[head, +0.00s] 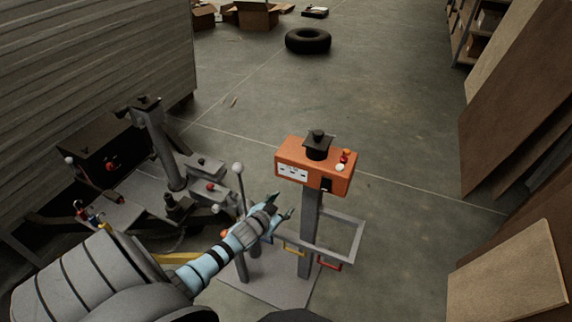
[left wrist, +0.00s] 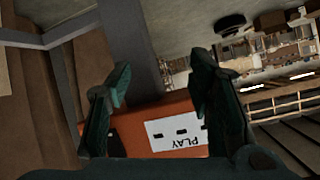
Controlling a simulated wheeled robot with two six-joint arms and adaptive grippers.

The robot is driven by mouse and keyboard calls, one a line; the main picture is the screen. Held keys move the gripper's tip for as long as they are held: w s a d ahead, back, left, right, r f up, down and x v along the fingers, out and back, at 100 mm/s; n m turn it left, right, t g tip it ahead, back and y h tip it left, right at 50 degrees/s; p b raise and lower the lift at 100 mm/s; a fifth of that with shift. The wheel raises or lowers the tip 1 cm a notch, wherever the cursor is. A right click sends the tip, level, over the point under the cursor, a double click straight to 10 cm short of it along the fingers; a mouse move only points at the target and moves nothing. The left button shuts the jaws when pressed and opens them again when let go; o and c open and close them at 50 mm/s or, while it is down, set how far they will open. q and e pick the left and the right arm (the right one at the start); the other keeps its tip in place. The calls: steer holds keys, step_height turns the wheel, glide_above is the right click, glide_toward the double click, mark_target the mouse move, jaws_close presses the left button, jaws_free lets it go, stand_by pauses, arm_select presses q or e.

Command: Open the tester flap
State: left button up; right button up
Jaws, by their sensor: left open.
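The tester looks like an orange box (head: 289,155) on a grey post, with a white label panel on its front and a black piece on top. A small black square (head: 326,184) sits at the right of its front face; I cannot tell for sure whether this is the flap or whether it is shut. My left gripper (head: 284,204) is open and empty, just below and left of the box. In the left wrist view the orange box (left wrist: 142,113) and its upside-down label (left wrist: 178,134) show between and beyond the open fingers (left wrist: 162,78). My right gripper is out of view.
A grey trailer hitch frame (head: 175,150) with levers stands at the left by the ribbed camper wall (head: 90,60). A grey rail (head: 345,235) juts from the post. Brown boards (head: 510,270) lean at right. A tyre (head: 308,40) lies on the open floor behind.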

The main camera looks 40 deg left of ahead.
arm_select(q)
steer(key=shift+s+f, duration=0.6)
steer(key=shift+s, duration=0.25)
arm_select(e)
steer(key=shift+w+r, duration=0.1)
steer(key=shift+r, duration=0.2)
arm_select(q)
steer(key=shift+g, duration=0.3)
